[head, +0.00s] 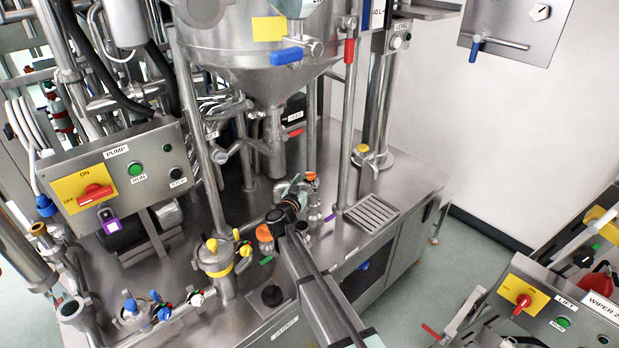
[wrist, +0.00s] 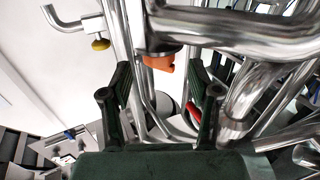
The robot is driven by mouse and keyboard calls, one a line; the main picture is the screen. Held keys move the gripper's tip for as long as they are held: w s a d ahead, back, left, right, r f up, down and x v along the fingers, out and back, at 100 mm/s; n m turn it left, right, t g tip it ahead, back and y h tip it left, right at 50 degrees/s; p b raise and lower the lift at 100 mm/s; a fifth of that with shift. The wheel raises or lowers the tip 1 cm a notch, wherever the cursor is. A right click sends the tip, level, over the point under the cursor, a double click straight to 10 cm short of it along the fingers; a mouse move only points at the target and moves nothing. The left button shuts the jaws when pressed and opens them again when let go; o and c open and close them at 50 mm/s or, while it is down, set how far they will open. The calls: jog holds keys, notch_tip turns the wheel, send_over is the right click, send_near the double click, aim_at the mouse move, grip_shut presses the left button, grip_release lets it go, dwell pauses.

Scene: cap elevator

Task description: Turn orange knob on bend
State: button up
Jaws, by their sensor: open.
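The orange knob (wrist: 160,62) hangs under a steel pipe bend in the wrist view, just beyond the fingertips. My gripper (wrist: 161,78) is open, with one dark green finger to the left of the knob and one to the right. I see no contact between fingers and knob. In the head view, an orange knob (head: 311,176) shows beside my gripper (head: 303,187), on piping above the steel bench. The arm reaches up to it from the lower right. The gap between the fingers is hard to make out there.
Another orange fitting (head: 264,233) stands left of my arm. A steel hopper (head: 250,62) hangs above. Pipes crowd the right of the wrist view, with a red handle (wrist: 233,125) low among them. A drain grate (head: 371,212) lies on the bench to the right.

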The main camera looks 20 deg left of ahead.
jog(key=s, duration=0.7)
jog(key=shift+s, duration=0.4)
jog(key=shift+f, duration=0.1)
